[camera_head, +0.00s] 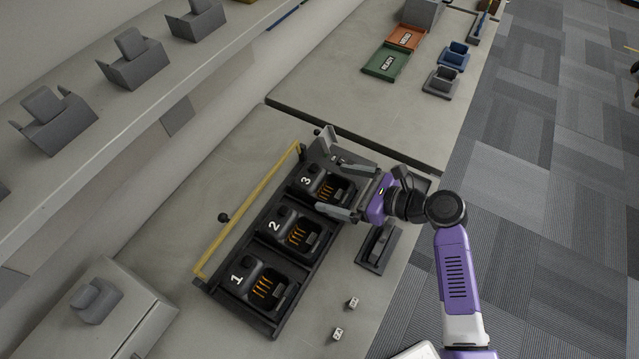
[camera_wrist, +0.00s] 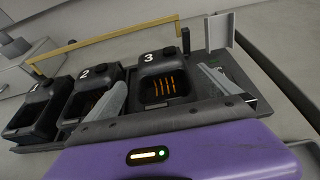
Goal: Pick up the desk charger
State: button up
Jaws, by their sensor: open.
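Three black desk chargers with orange contacts sit in a row on a dark tray (camera_head: 231,292). They are charger 1 (camera_head: 263,288), charger 2 (camera_head: 296,235) and charger 3 (camera_head: 325,188). In the wrist view, charger 3 (camera_wrist: 163,84) is centred, with charger 2 (camera_wrist: 88,92) and charger 1 (camera_wrist: 36,110) to its left. All three slots look empty. My gripper (camera_head: 336,188) is open over charger 3, one finger on either side of it. In the wrist view my gripper (camera_wrist: 162,80) has its fingers spread around charger 3, and contact cannot be told.
A yellow bar (camera_head: 247,212) runs along the tray's back edge. A dark cradle (camera_head: 378,247) and two small white cubes (camera_head: 353,302) lie at the front. Green (camera_head: 386,62) and orange (camera_head: 405,38) trays lie on the farther table. Grey holders stand on the shelf (camera_head: 170,65) at left.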

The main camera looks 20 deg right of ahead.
aim_at(321, 183)
jog(key=shift+p+x, duration=0.3)
jog(key=shift+x, duration=2.5)
jog(key=shift+d, duration=0.15)
jog(key=c, duration=1.6)
